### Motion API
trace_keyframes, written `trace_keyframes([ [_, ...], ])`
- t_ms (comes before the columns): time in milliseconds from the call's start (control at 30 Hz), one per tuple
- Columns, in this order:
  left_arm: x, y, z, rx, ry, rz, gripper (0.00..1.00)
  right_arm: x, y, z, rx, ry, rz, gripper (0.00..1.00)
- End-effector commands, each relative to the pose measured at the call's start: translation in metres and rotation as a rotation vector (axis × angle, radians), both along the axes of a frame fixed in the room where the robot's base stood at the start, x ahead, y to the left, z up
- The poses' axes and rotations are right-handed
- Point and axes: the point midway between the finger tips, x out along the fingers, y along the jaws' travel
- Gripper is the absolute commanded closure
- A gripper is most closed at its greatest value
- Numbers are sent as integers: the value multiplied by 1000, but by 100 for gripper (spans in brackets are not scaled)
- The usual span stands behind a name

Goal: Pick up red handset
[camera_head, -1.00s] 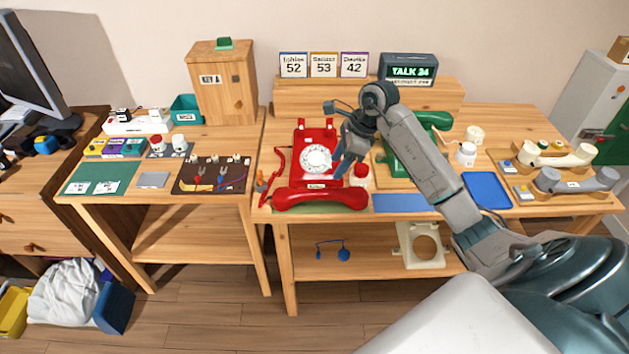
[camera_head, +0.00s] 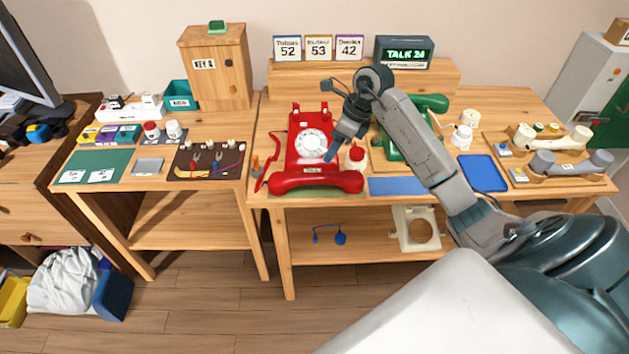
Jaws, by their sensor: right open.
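The red handset (camera_head: 316,183) lies across the front of the table on a green mat, in front of the red dial phone (camera_head: 309,143). The phone's cradle at its back is empty. A red coiled cord (camera_head: 268,172) runs at the phone's left. My right gripper (camera_head: 332,157) points down over the right side of the phone's dial, behind and above the handset. It is open and apart from the handset, with nothing visible in it. My left gripper does not show.
A small red-and-white jar (camera_head: 357,156) stands right beside my right gripper. A green phone (camera_head: 396,140) is partly hidden behind my right arm. A blue mat (camera_head: 403,186) and a blue tray (camera_head: 482,172) lie to the right. Cream and grey handsets rest at the far right.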

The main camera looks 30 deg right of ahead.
Motion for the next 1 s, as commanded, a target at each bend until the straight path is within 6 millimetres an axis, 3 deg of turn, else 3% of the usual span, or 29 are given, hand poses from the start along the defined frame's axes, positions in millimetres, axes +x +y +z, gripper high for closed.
trace_keyframes([
  [800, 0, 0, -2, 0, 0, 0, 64, -1, 3, -17, 413, 675, -1908, 45],
  [1000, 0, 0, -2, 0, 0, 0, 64, -1, 4, -20, 498, 816, -2308, 45],
])
